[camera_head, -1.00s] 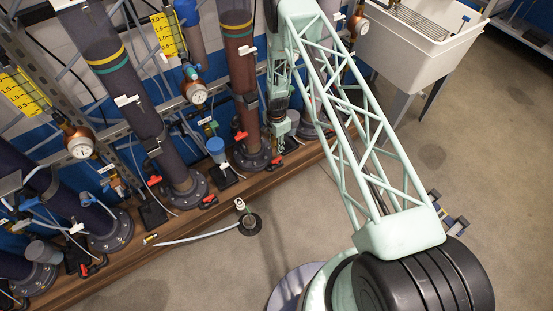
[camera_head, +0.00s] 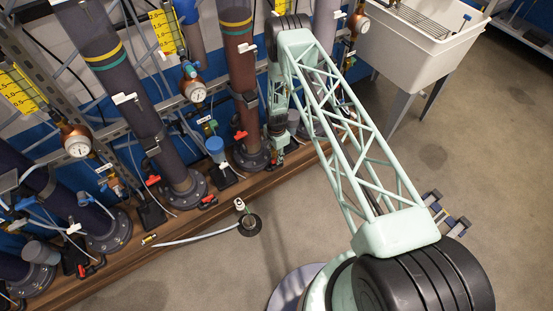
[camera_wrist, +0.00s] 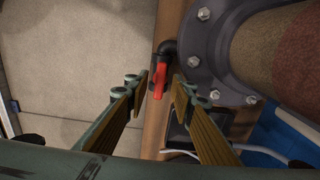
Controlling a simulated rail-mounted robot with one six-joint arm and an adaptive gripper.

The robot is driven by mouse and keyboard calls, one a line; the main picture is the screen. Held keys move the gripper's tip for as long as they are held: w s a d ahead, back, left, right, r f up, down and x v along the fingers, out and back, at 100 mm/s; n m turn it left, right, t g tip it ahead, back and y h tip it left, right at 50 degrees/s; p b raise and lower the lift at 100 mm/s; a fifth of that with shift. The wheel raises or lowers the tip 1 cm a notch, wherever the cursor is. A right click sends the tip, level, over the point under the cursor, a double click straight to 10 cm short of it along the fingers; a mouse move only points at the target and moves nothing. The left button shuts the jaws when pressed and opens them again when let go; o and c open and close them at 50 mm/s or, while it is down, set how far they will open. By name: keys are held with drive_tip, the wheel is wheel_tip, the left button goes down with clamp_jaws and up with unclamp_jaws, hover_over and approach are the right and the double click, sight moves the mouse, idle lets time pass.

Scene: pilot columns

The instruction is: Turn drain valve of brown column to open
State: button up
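The brown column (camera_head: 240,65) stands on a dark bolted flange in the head view. The wrist view shows the column (camera_wrist: 290,50) and its flange (camera_wrist: 207,50) at the upper right. Its drain valve is a black elbow with a red handle (camera_wrist: 158,82), low beside the flange. The handle points along the picture's vertical, towards me. My gripper (camera_wrist: 160,78) is open, with its two fingers apart on either side of the handle in the picture. I cannot tell whether either touches it. In the head view my gripper (camera_head: 276,153) is beside the column's foot and hides the valve.
Other columns (camera_head: 125,75) with their own red-handled valves (camera_head: 209,202) stand along the wooden plinth (camera_head: 135,240). A floor drain with a hose (camera_head: 249,224) lies in front. A white sink (camera_head: 415,45) stands at the right. The floor at the right is mostly clear.

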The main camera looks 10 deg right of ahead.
drive_tip(key=shift+f, duration=0.35)
clamp_jaws()
